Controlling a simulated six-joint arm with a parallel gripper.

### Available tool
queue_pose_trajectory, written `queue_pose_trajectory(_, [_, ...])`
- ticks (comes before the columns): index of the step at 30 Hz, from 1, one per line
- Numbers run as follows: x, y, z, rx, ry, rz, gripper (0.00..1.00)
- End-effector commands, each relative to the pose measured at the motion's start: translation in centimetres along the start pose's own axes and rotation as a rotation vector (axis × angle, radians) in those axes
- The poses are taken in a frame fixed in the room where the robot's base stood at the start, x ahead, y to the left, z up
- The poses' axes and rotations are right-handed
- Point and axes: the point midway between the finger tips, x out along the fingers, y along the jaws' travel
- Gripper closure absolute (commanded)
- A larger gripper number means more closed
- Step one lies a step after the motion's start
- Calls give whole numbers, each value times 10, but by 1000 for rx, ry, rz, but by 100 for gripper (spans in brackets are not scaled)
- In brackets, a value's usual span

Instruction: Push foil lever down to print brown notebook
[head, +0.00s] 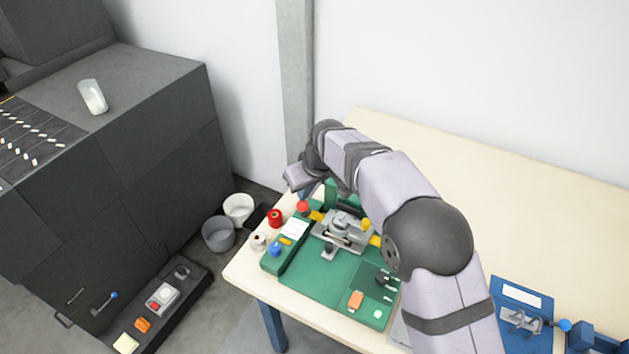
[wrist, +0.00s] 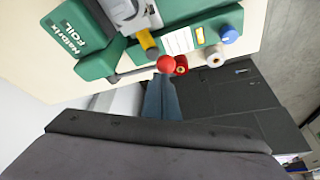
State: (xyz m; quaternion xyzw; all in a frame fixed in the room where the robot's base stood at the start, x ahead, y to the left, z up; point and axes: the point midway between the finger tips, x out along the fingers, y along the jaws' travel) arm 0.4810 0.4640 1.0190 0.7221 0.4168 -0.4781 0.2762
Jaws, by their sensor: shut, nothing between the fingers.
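The green foil press (head: 310,278) stands on the table; its "FOIL" lettering shows in the wrist view (wrist: 97,62). Its lever ends in a red ball knob (head: 302,206), which also shows in the wrist view (wrist: 166,64) at the end of a thin metal rod. My gripper (head: 304,195) is shut and empty, at the press's back left, close above the knob. In the wrist view the fingers (wrist: 160,82) point at the knob; I cannot tell whether they touch it. I cannot make out a brown notebook; my arm hides part of the press.
Red (head: 275,217) and white (head: 257,241) spools sit at the press's left edge. A blue fixture (head: 522,305) is at the table's front right. The table (head: 520,200) behind my arm is bare. Two buckets (head: 238,208) stand on the floor beside a dark cabinet (head: 170,130).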

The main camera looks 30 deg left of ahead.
Motion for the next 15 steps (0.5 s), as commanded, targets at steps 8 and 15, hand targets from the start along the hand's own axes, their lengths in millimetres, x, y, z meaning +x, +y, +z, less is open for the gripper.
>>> queue_pose_trajectory(8, [5,0,3,0,-3,-1,100])
queue_pose_trajectory(15, [15,1,7,1,-3,-1,100])
